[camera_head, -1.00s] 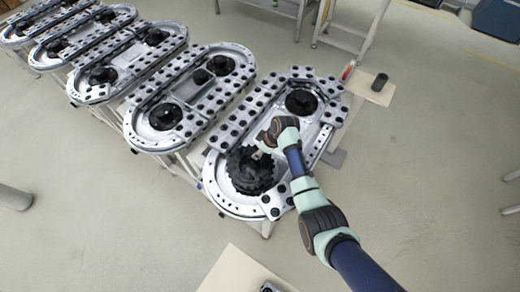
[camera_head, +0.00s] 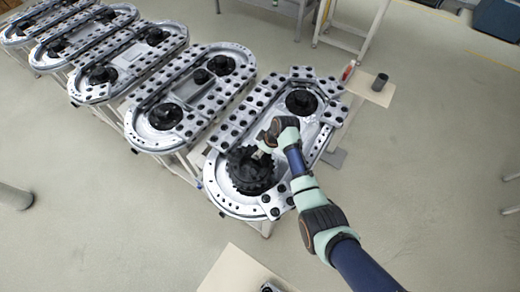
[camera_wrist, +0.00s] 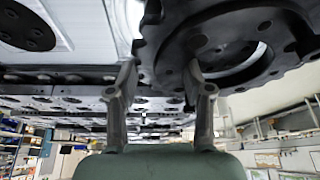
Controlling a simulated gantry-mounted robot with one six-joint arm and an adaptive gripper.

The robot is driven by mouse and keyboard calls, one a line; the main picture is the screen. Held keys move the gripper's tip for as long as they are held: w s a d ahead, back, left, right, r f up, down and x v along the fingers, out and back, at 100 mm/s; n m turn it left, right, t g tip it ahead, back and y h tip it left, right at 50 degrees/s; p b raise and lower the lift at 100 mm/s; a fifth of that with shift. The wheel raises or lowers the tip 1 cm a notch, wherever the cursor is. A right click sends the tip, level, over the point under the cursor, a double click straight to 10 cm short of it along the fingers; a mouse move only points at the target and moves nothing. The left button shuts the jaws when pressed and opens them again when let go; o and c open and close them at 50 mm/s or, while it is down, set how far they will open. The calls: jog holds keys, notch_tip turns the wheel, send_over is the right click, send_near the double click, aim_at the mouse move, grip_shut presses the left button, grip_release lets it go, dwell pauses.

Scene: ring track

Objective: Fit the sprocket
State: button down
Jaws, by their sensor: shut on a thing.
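The black toothed sprocket (camera_head: 250,171) lies over the near rounded end of the closest ring track (camera_head: 222,192). It also fills the upper right of the wrist view (camera_wrist: 215,48), with its central hole showing. My gripper (camera_head: 264,147) is at the sprocket's upper right edge in the head view. In the wrist view my gripper's two fingers (camera_wrist: 158,85) stand upright, one on each side of the sprocket's rim, shut on it. Whether the sprocket is seated on the track's hub or slightly above it cannot be told; the hub below is hidden.
A smaller black hub (camera_head: 301,102) sits at the far end of the same track. More ring tracks (camera_head: 190,95) stand in a row to the left.

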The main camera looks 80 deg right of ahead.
jog(key=shift+f+b, duration=0.4)
jog(key=shift+r, duration=0.2)
jog(key=shift+r+p, duration=0.35)
jog(key=shift+p, duration=0.2)
jog(key=shift+d, duration=0.1)
dwell(1.5)
jog(key=shift+f, duration=0.5)
jog(key=shift+r, duration=0.2)
jog(key=shift+r+p, duration=0.3)
dwell(0.3)
